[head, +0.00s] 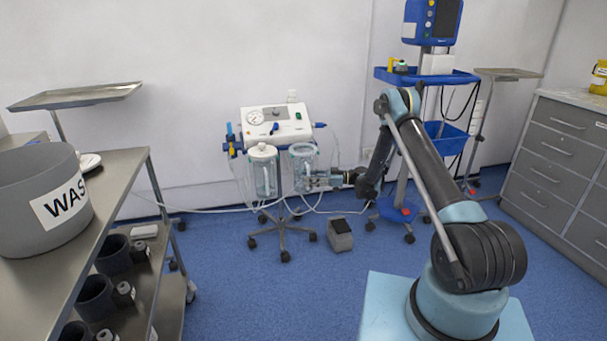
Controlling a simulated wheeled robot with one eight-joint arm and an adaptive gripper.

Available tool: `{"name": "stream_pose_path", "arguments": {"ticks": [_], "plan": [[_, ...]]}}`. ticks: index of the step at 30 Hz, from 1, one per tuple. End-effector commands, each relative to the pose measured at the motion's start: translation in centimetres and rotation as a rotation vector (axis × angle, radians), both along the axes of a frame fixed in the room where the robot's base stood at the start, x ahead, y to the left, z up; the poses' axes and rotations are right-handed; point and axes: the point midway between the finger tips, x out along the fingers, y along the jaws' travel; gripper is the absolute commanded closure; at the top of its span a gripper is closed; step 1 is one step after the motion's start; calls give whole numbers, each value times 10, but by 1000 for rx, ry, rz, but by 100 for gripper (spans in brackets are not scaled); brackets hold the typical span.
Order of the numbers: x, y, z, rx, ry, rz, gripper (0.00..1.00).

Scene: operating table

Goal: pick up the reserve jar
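Two clear jars hang on the front of a wheeled suction unit (275,127) by the wall. The left jar (265,178) has a white lid with a knob. The right jar (303,155) has a pale blue-green rim. No label shows which one is the reserve jar. My gripper (312,181) reaches in from the right, level with the lower part of the right jar. Its fingertips overlap that jar in this view, and I cannot tell whether they touch or grip it. The jar looks upright and in line with the unit.
A steel trolley (120,165) with a grey waste bin (40,200) stands at left. A blue-trayed monitor stand (425,76) is behind my arm. A small grey box (340,236) and pale tubing lie on the floor. Drawers (560,150) stand at right. Blue floor in front is clear.

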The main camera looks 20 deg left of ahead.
Motion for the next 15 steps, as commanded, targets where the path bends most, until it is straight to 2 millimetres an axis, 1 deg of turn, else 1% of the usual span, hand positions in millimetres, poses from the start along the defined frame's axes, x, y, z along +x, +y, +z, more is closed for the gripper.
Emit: {"name": "stream_pose_path", "arguments": {"ticks": [3,8,9,10,13,15], "plan": [[-2,6,0,0,0,0,64],[-2,7,0,0,0,0,64],[-2,7,0,0,0,0,69],[-2,6,0,0,0,0,76],[-2,6,0,0,0,0,98],[-2,6,0,0,0,0,100]]}}
